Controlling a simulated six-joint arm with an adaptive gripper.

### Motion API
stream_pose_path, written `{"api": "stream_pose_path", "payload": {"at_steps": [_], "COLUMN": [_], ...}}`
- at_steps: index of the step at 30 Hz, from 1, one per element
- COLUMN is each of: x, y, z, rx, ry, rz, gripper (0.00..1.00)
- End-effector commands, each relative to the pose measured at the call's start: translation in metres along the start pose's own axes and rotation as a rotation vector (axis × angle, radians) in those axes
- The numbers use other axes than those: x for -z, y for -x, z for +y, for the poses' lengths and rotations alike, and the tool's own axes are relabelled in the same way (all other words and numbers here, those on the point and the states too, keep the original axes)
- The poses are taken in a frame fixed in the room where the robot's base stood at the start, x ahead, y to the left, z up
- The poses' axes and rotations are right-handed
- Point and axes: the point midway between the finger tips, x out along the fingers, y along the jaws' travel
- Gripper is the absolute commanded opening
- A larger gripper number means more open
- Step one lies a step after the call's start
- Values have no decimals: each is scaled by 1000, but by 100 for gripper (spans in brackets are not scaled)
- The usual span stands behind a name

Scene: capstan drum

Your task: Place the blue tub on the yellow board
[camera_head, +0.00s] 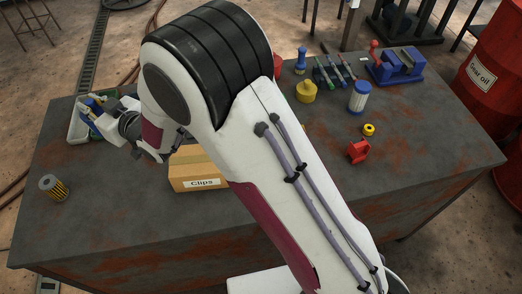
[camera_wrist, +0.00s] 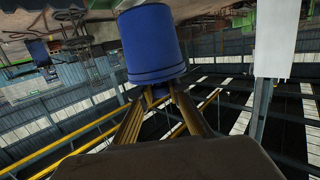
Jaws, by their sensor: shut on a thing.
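The blue tub (camera_wrist: 152,45) is large at the top of the wrist view, a plain blue cylinder with a rim band at its lower end. My gripper (camera_wrist: 158,92) has its fingertips together at the tub's near end and is shut on it. In the head view my gripper is at the left of the table, small and crowded among other shapes, so the tub cannot be told apart there. I cannot make out a yellow board in either view; my arm covers the middle of the table.
A pale green tray (camera_head: 77,130) lies at the table's left edge. A Clips box (camera_head: 196,172) stands beneath my arm, and a striped can (camera_head: 54,187) front left. A yellow pot (camera_head: 306,92), white-blue jar (camera_head: 358,97), red object (camera_head: 358,151) and blue vise (camera_head: 397,66) stand right.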

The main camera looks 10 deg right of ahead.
Motion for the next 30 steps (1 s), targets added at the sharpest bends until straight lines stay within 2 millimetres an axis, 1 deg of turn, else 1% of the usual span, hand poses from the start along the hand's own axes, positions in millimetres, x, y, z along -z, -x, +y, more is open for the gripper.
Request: {"api": "stream_pose_path", "payload": {"at_steps": [1,8,14,20,26,30], "x": [10,42,44,48,49,49], "y": [1,6,16,30,50,67], "z": [0,0,26,57,91,115], "rx": [0,0,-89,-196,-319,-408], "ry": [1,1,-14,-31,-49,-63], "rz": [7,6,3,3,2,4], "gripper": [0,0,0,0,0,0]}}
